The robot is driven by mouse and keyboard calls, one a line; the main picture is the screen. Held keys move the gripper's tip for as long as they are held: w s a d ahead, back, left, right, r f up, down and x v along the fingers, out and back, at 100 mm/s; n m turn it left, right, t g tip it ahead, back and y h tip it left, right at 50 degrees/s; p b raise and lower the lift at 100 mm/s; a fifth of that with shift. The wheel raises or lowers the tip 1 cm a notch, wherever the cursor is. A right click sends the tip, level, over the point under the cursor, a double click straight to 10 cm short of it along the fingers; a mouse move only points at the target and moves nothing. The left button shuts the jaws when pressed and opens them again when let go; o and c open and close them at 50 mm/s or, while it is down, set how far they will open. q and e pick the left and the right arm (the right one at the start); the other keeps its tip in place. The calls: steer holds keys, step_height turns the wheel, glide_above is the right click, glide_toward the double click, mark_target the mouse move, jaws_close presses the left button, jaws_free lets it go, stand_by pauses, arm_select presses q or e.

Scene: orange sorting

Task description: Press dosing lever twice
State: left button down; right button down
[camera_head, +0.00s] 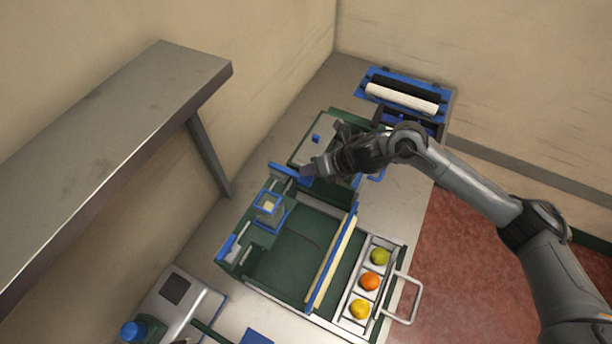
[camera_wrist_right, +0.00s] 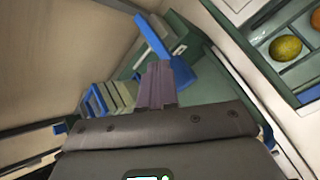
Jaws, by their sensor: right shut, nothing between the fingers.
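My right gripper (camera_head: 306,171) is shut and empty, above the far end of the green sorting station in the head view. In the right wrist view its closed fingers (camera_wrist_right: 158,82) point at a blue bar (camera_wrist_right: 156,40) that looks like the dosing lever. The fingertips overlap the bar's lower part in that view; I cannot tell whether they touch it. In the head view the blue bar (camera_head: 287,173) shows just left of the fingertips, and the gripper hides part of it. My left gripper is out of view.
A white tray (camera_head: 398,283) at the station's right holds a green, an orange and a yellow fruit. A blue-framed roller unit (camera_head: 402,98) stands behind. A metal shelf (camera_head: 120,150) overhangs the left. A scale-like device (camera_head: 180,298) is at the front left.

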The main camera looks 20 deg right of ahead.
steer(key=shift+r, duration=0.1)
steer(key=shift+r+p, duration=1.75)
steer(key=shift+r, duration=0.7)
stand_by(0.5)
stand_by(0.5)
